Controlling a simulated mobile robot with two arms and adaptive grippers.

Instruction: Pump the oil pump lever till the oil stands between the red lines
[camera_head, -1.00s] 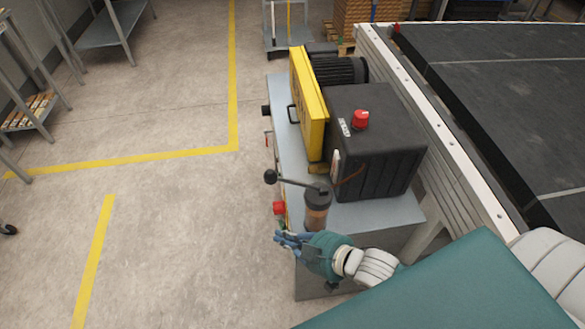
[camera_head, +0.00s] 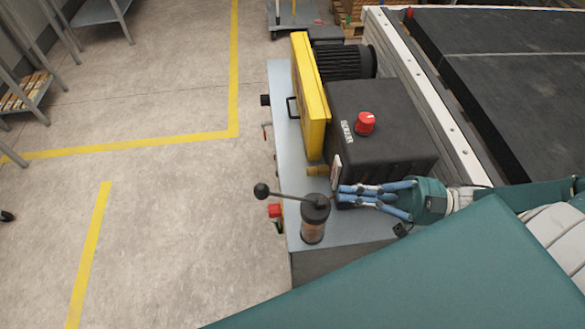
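The oil pump (camera_head: 314,220) is a small dark-capped cylinder with a see-through brownish body, standing upright on the near end of the grey machine base. Its lever (camera_head: 284,194) runs left from the cap and ends in a black ball knob (camera_head: 261,191). The oil level and red lines are too small to make out. My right gripper (camera_head: 340,194) comes in from the right, its blue fingers extended and pointing left. It is open and empty, just right of and beyond the pump cap, near the black housing, apart from the lever. My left gripper is out of view.
The black housing (camera_head: 385,135) with a red knob (camera_head: 365,123) and a yellow guard (camera_head: 309,90) stand behind the pump. A red button box (camera_head: 275,211) sits on the base's left side. The floor to the left is free. A dark conveyor bed (camera_head: 500,90) fills the right.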

